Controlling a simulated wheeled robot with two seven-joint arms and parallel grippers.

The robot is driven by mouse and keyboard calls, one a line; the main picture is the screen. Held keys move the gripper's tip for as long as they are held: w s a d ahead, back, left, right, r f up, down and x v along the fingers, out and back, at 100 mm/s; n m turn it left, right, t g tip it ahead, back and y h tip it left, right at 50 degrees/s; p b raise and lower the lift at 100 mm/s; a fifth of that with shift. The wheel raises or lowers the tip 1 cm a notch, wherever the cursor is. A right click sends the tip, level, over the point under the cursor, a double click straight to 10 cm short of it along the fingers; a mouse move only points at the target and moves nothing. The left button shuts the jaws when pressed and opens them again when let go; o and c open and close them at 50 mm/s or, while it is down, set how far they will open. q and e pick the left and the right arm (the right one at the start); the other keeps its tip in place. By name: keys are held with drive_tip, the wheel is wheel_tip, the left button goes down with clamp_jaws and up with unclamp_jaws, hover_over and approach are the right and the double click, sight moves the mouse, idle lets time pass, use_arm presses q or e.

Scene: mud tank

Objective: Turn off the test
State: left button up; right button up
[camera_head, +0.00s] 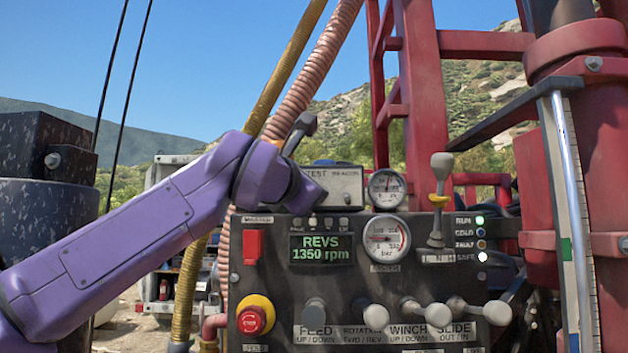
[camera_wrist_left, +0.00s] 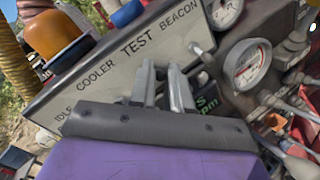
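The small switch box (camera_head: 346,183) sits on top of the black control panel. In the left wrist view its pale face (camera_wrist_left: 100,72) reads IDLE, COOLER, TEST and BEACON. My left gripper (camera_wrist_left: 162,68) is at this face, just below the word TEST. Its two fingers stand a narrow gap apart. The test switch is hidden by the fingers, so I cannot tell whether they grip it. A small metal toggle (camera_wrist_left: 198,50) shows below BEACON. In the head view my left wrist hides the left of the box, and the fingertips are not visible. My right gripper is not in view.
The panel display (camera_head: 321,248) reads REVS 1350 rpm. A red emergency button (camera_head: 251,319), several knobbed levers and a pressure gauge (camera_head: 386,238) are on the panel. A tall lever (camera_head: 439,200) stands at its right. A dark-handled lever (camera_head: 300,130) rises behind my left wrist.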

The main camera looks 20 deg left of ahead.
use_arm(q)
drive_tip(key=shift+s+r, duration=0.2)
drive_tip(key=shift+s, duration=0.25)
drive_tip(key=shift+w, duration=0.1)
clamp_jaws()
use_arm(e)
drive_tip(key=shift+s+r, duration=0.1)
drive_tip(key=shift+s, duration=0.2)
use_arm(q)
drive_tip(key=shift+f, duration=0.1)
